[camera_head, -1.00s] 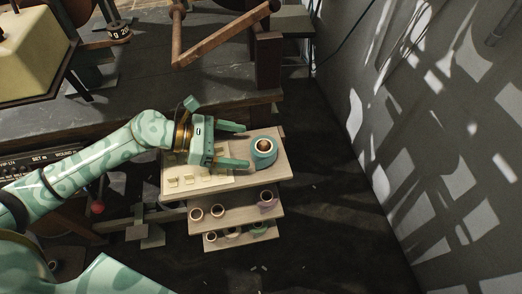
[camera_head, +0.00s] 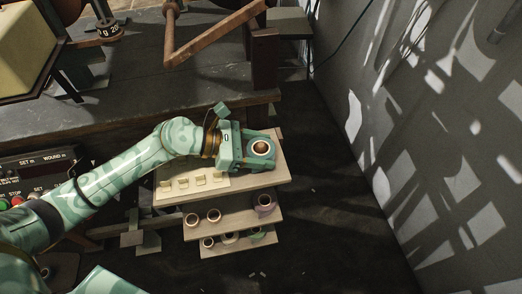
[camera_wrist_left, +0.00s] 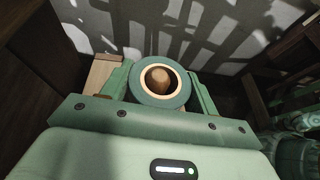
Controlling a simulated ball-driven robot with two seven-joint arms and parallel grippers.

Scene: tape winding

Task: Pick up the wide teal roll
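The wide teal roll (camera_head: 261,155) stands on the top wooden shelf, around a brown peg that shows in its pale core. My left gripper (camera_head: 268,150) is level with it, one finger on each side. In the left wrist view the roll (camera_wrist_left: 160,96) sits between the two fingers of my left gripper (camera_wrist_left: 161,88). The fingers look spread, with little room beside the roll; contact is hard to tell. The roll rests on the shelf. My right gripper is not in view.
The top shelf (camera_head: 215,189) carries several small pale pieces at its front left. Lower shelves hold smaller rolls, including a purple one (camera_head: 265,203). A dark workbench (camera_head: 190,85) lies behind. A grey wall (camera_head: 420,130) stands to the right, with open floor before it.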

